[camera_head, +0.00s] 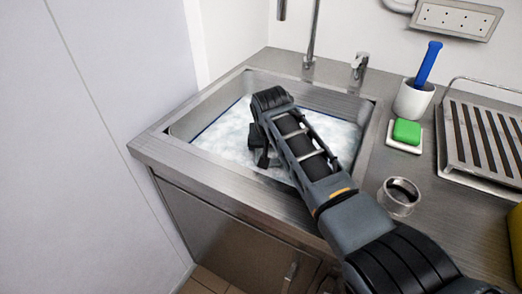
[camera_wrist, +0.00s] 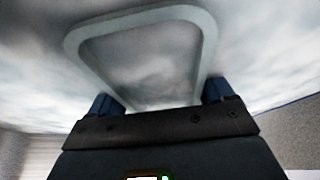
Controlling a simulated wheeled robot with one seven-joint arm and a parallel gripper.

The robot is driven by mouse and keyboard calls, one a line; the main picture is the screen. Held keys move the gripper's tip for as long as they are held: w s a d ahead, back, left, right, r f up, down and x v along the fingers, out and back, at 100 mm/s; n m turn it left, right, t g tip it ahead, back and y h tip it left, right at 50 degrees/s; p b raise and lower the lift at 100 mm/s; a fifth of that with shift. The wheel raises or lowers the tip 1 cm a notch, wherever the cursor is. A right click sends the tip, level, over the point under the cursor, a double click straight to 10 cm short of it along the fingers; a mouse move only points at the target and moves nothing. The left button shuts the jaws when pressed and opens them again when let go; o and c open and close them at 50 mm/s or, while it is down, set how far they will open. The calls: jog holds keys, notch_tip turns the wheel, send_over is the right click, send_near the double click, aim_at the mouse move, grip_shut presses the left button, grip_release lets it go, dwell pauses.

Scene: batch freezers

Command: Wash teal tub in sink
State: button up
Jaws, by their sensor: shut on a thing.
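The steel sink (camera_head: 320,97) is filled with white suds (camera_head: 220,134). My arm reaches over the sink, and my gripper (camera_head: 262,158) points down at the suds, mostly hidden by my wrist. In the wrist view my gripper (camera_wrist: 160,104) has two blue fingertips at the near ends of a pale grey-teal rounded rim, which looks like the teal tub (camera_wrist: 140,18). The gripper is shut on it. Cloudy suds show inside and around the rim. The tub's body cannot be made out, and the tub does not show in the head view.
A tap (camera_head: 312,45) stands behind the sink. To the right are a metal ring-shaped cup (camera_head: 399,196), a green sponge (camera_head: 407,131) on a white dish, a white holder (camera_head: 413,99) with a blue-handled brush (camera_head: 429,62), and a drying rack (camera_head: 480,135). A wall closes the left side.

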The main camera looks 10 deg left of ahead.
jog(key=shift+a+f+b, duration=0.1)
jog(key=shift+a+b, duration=0.9)
jog(key=shift+a, duration=0.95)
jog(key=shift+d+r+p, duration=0.25)
jog(key=shift+d+p, duration=0.5)
jog(key=shift+d, duration=0.1)
jog(key=shift+d+f+p, duration=0.1)
jog(key=shift+d+p, duration=0.65)
jog(key=shift+d, duration=0.4)
jog(key=shift+a+f+b, duration=0.1)
jog(key=shift+a+b, duration=1.15)
jog(key=shift+a, duration=0.75)
jog(key=shift+d+r+p, duration=0.2)
jog(key=shift+d+p, duration=0.45)
jog(key=shift+d+f+p, duration=0.1)
jog(key=shift+d+p, duration=0.8)
jog(key=shift+d, duration=0.45)
jog(key=shift+a+f+b, duration=0.15)
jog(key=shift+a+b, duration=0.4)
jog(key=shift+a, duration=0.15)
jog(key=shift+a+b, duration=0.75)
jog(key=shift+a, duration=0.55)
jog(key=shift+d+r+p, duration=0.25)
jog(key=shift+d+p, duration=0.45)
jog(key=shift+d, duration=0.05)
jog(key=shift+d+f+p, duration=0.15)
jog(key=shift+d+p, duration=0.65)
jog(key=shift+d, duration=0.45)
